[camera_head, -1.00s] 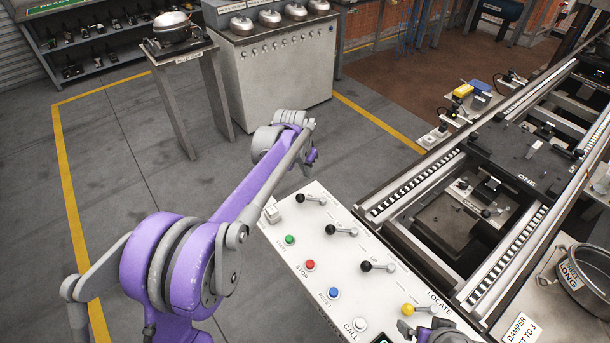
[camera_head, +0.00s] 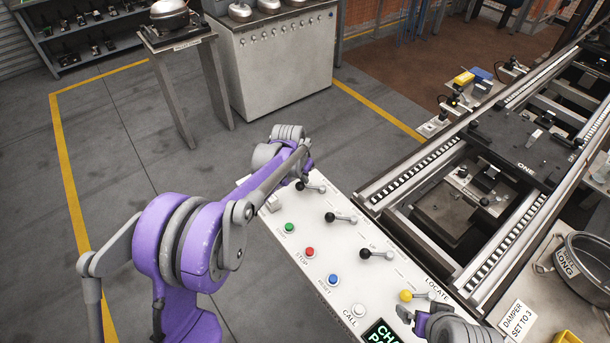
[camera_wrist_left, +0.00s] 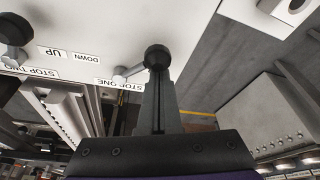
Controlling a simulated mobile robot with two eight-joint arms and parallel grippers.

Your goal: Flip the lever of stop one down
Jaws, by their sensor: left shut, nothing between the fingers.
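The stop one lever has a black ball knob (camera_head: 303,185) and a short grey shaft. It is the farthest black-knobbed lever on the white control panel (camera_head: 262,240). In the left wrist view its ball (camera_wrist_left: 157,55) is at the tip of my left gripper (camera_wrist_left: 158,85), whose fingers are shut with nothing between them. I cannot tell whether they touch the ball. The upside-down STOP ONE label (camera_wrist_left: 120,84) lies beside the lever. In the head view my left gripper (camera_head: 305,173) is small and partly hidden by its own wrist.
Two more black-knobbed levers (camera_head: 331,217) (camera_head: 365,254) and a yellow-knobbed one (camera_head: 406,296) line the panel, with green, red, blue and white buttons left of them. My right gripper (camera_head: 405,313) is near the yellow knob. The conveyor (camera_head: 430,165) runs along the right.

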